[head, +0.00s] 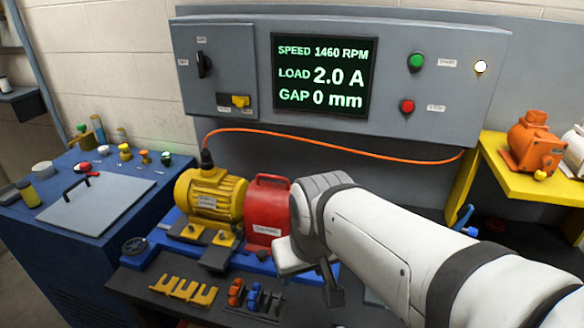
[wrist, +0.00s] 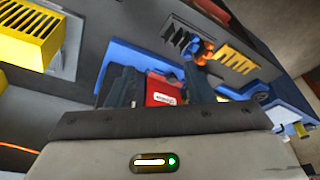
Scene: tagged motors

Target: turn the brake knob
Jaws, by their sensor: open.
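The grey control panel (head: 430,60) on the wall carries a black rotary knob (head: 204,64) and a yellow switch or lever (head: 240,101) at its left. A small black handwheel (head: 134,245) sits at the left front of the blue motor base. The small labels are too blurred to show which of these is the brake knob. My gripper (head: 308,270) is in front of the red housing, apart from the panel. In the wrist view my gripper (wrist: 160,90) is open and its fingers are spread, with the red housing (wrist: 163,92) seen between them.
A yellow motor (head: 210,192) and the red housing (head: 266,205) stand on the blue base. An orange cable (head: 330,146) hangs below the panel. A yellow fork rack (head: 184,290) and orange and blue clamps (head: 245,294) lie in front. An orange motor (head: 535,143) stands on a shelf at right.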

